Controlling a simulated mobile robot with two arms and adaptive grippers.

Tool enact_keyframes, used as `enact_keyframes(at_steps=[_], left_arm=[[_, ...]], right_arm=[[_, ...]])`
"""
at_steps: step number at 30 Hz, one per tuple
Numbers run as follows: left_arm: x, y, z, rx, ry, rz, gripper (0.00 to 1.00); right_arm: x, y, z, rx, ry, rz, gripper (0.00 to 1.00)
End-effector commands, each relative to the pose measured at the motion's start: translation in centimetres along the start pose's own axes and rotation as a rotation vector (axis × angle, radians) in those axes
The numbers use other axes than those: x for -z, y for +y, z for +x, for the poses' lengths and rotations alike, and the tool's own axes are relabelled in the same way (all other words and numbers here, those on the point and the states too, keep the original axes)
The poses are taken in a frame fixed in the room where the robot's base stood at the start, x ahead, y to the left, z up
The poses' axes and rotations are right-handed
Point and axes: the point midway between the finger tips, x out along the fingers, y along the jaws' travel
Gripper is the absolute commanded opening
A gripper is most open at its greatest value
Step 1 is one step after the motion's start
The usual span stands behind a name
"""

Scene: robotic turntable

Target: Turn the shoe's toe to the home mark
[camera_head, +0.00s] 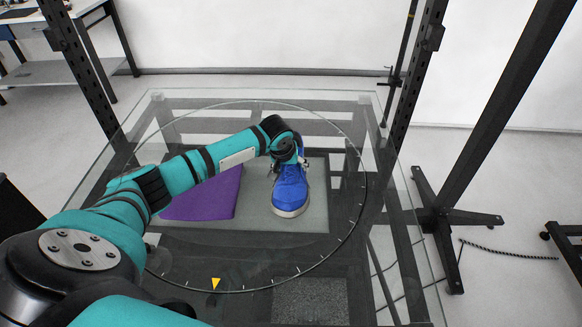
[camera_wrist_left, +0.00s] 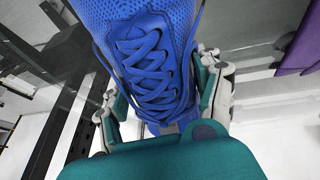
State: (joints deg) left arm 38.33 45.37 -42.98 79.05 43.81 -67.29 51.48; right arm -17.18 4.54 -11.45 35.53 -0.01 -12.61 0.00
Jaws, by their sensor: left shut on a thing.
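A blue shoe (camera_head: 290,188) with a pale sole stands on the round glass turntable (camera_head: 338,250). Its toe points toward the front of the picture, to the right of the yellow triangular home mark (camera_head: 215,283) at the front rim. My left gripper (camera_head: 291,153) is at the shoe's far end and is shut on it. In the left wrist view the gripper's fingers (camera_wrist_left: 166,95) lie on both sides of the laced blue shoe (camera_wrist_left: 142,55). My left arm hides part of the shoe's heel end. My right gripper is not in view.
Dark frame posts (camera_head: 402,85) stand around the glass table. The turntable surface in front of the shoe is clear. A black stand (camera_head: 455,215) is at the right.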

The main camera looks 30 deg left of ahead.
Motion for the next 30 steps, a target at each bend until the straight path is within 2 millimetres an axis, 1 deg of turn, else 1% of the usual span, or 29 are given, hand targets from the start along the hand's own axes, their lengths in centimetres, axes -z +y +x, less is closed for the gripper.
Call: enact_keyframes(at_steps=[1,10,11,15,17,23,26,29,30], left_arm=[[0.1,0.1,-0.1,-0.001,0.002,0.0,0.15],[0.0,0.0,0.1,-0.002,0.001,0.001,0.15],[0.0,0.0,0.1,-0.002,0.001,0.001,0.68],[0.0,0.0,0.1,-0.002,0.001,0.001,0.86],[0.0,0.0,0.1,-0.002,0.001,0.001,0.94],[0.0,0.0,0.1,-0.001,0.0,0.001,0.94],[-0.1,0.0,0.0,-0.001,-0.002,0.002,0.94],[-0.1,0.0,-0.8,-0.002,-0.001,0.002,0.94],[-0.1,0.0,-1.3,-0.002,-0.001,0.003,0.94]], right_arm=[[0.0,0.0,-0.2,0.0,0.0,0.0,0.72],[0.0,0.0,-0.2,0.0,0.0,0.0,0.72],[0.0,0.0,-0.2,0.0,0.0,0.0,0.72],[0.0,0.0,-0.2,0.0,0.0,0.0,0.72],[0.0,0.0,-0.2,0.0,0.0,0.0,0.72],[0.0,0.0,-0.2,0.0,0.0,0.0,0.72],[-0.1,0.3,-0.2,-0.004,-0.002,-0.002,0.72],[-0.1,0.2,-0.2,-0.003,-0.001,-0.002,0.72],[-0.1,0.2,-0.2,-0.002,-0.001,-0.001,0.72]])
